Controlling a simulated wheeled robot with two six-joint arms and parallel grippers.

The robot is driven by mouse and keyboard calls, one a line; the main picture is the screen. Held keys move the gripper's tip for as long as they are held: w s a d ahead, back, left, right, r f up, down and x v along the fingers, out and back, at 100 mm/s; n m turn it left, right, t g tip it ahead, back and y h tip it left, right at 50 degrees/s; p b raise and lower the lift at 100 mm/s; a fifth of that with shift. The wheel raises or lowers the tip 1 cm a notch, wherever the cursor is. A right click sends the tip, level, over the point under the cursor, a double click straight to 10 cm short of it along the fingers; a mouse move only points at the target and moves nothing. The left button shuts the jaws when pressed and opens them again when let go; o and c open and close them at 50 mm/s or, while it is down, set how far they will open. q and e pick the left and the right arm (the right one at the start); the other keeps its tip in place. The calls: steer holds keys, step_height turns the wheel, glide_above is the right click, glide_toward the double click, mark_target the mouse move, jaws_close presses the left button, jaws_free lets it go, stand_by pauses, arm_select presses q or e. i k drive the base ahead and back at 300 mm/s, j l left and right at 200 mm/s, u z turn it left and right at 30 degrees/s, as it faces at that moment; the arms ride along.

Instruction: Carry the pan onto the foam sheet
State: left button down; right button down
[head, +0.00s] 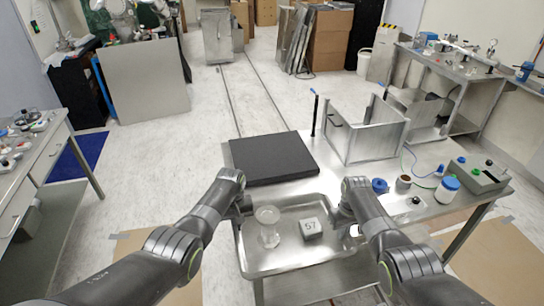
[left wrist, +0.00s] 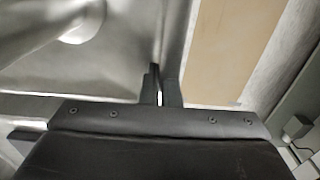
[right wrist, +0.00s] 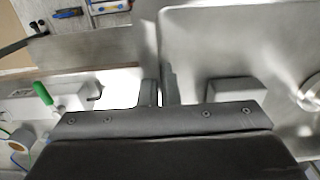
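The pan (head: 292,254) is a shallow, shiny metal tray in front of me in the head view. It holds a clear glass vessel (head: 267,228) and a grey block marked 57 (head: 311,228). The foam sheet (head: 271,157) is a flat dark slab just beyond the pan, with its top bare. My left gripper (head: 245,206) is closed on the pan's left rim, seen also in the left wrist view (left wrist: 161,90). My right gripper (head: 345,214) is closed on the right rim, seen also in the right wrist view (right wrist: 159,92). I cannot tell whether the pan touches what is below.
An open metal box (head: 366,138) stands right of the foam sheet. A blue-capped jar (head: 447,190), a brown-topped cup (head: 404,183) and a green-grey device (head: 478,174) sit on the table's right side. A thin post (head: 315,115) rises behind the foam sheet.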

mark_target(271, 153)
steer(key=k+z, duration=0.15)
steer(key=z, duration=1.3)
steer(key=j+z, duration=0.4)
steer(key=j, duration=1.6)
steer(key=k+j, duration=0.15)
steer(key=j, duration=3.05)
